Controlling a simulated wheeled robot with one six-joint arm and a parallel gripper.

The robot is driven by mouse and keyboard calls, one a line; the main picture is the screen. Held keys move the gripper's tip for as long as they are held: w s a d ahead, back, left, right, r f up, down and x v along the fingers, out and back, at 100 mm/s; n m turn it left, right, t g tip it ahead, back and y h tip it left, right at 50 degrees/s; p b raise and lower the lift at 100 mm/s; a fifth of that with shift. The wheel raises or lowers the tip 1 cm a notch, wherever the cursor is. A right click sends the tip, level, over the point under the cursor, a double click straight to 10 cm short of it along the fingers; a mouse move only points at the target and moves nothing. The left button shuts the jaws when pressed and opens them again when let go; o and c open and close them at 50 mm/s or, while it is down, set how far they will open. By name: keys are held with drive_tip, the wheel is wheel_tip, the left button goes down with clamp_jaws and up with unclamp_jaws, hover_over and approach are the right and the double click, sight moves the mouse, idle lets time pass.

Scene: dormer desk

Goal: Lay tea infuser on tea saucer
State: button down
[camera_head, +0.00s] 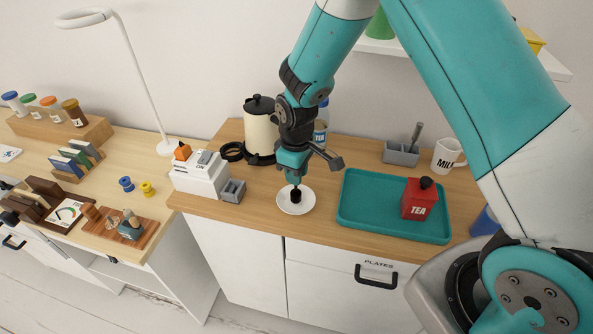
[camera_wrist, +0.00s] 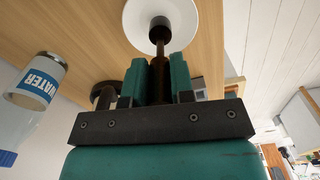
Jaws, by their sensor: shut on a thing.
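The white tea saucer (camera_head: 308,204) lies on the wooden counter, left of the teal tray. It also shows at the top of the wrist view (camera_wrist: 189,38). The dark tea infuser (camera_head: 296,195) hangs from my gripper (camera_head: 295,179), with its round end over the middle of the saucer. I cannot tell whether the infuser's end touches the saucer.
A teal tray (camera_head: 370,224) with a red TEA tin (camera_head: 419,199) is to the right. A white switch box (camera_head: 199,178) and small grey holder (camera_head: 232,190) are left. A kettle (camera_head: 261,133) and WATER bottle (camera_head: 321,128) stand behind; the counter's front edge is close.

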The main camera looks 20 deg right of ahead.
drive_tip(key=c, duration=0.9)
unclamp_jaws()
